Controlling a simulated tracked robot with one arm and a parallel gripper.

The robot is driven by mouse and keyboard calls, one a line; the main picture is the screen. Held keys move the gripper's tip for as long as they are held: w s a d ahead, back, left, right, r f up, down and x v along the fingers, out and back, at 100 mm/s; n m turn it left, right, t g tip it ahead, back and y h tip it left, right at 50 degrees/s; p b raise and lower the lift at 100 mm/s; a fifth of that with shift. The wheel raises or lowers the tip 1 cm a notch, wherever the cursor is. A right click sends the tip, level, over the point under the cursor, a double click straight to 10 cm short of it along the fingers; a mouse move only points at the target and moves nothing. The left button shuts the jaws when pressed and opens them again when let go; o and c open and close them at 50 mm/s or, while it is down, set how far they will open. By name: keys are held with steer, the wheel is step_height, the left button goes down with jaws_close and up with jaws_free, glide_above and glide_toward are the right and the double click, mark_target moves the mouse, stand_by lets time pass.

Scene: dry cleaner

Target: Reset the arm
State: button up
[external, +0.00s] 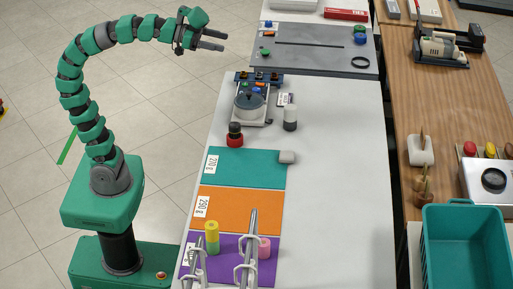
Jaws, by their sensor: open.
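My green segmented arm curves up from its base at the left in the external view. My gripper (211,40) is at the end of the arm, raised at the upper middle, pointing right. Its two dark fingers are apart with nothing between them. It appears to be in the air near the left edge of the grey-topped table (290,55), touching nothing that I can make out.
A white table (327,135) carries teal (245,168), orange (240,208) and purple (225,270) mats, a scale-like device (250,101) and small cylinders. A teal bin (463,235) stands at the right. Floor left of the table is mostly clear.

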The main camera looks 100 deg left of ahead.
step_height(320, 180, up, 7)
steer(key=p, duration=0.7)
stand_by(0.5)
